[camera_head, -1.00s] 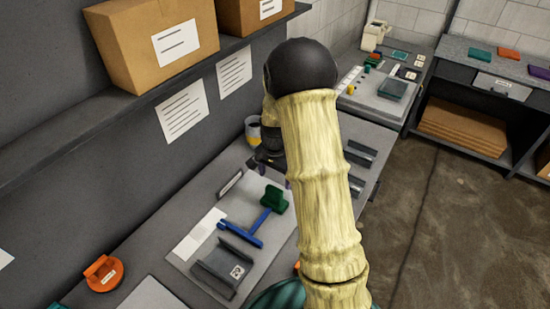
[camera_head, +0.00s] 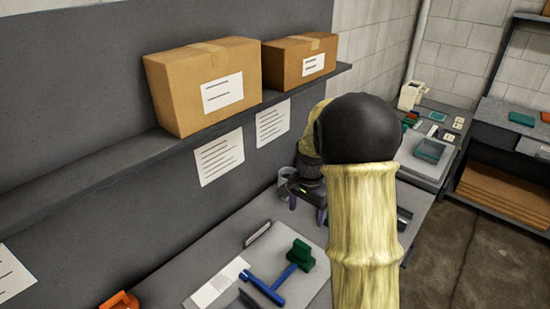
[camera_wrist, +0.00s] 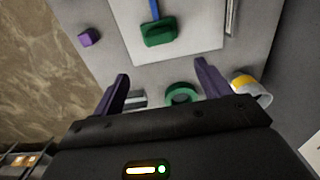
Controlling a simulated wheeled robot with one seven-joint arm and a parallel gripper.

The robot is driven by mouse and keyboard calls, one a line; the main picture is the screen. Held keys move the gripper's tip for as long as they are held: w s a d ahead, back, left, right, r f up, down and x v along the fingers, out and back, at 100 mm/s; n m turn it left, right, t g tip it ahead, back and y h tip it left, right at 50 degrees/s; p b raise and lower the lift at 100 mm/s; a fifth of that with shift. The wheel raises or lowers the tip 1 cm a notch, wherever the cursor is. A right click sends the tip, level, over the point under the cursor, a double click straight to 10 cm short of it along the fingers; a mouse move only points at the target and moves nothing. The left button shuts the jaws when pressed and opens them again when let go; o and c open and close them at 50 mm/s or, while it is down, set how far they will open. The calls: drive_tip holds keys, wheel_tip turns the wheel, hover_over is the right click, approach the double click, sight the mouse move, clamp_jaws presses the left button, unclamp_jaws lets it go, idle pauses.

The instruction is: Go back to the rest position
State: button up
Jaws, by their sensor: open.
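My gripper (camera_head: 307,205) is open, with its two purple fingers apart, above the workbench in the head view. My arm hides part of the bench beyond it. In the wrist view my gripper (camera_wrist: 160,80) has nothing between its fingers. A green ring (camera_wrist: 181,94) lies on the bench beyond the fingers. A mug with a yellow band (camera_wrist: 250,88) stands by the right finger. A tool with a blue handle (camera_head: 262,287) and a green end (camera_head: 301,254) lies on a light board.
Two cardboard boxes (camera_head: 208,88) (camera_head: 298,62) stand on the wall shelf (camera_head: 90,178) above the bench. A purple block (camera_wrist: 86,38) lies near the bench edge. An orange item (camera_head: 120,302) is at bottom left. Open floor (camera_head: 445,245) lies to the right.

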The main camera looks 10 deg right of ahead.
drive_tip(key=s+a+n+t, duration=0.1)
drive_tip(key=s+a+n, duration=0.2)
drive_tip(key=s+n, duration=0.2)
drive_tip(key=s+a+r+n+t, duration=0.1)
drive_tip(key=s+a+n, duration=0.2)
drive_tip(key=s, duration=0.9)
drive_tip(key=n, duration=0.2)
drive_tip(key=shift+s+a+n+t, duration=0.15)
drive_tip(key=shift+a+n+t, duration=0.15)
drive_tip(key=shift+a+n, duration=0.1)
drive_tip(key=shift+r, duration=0.1)
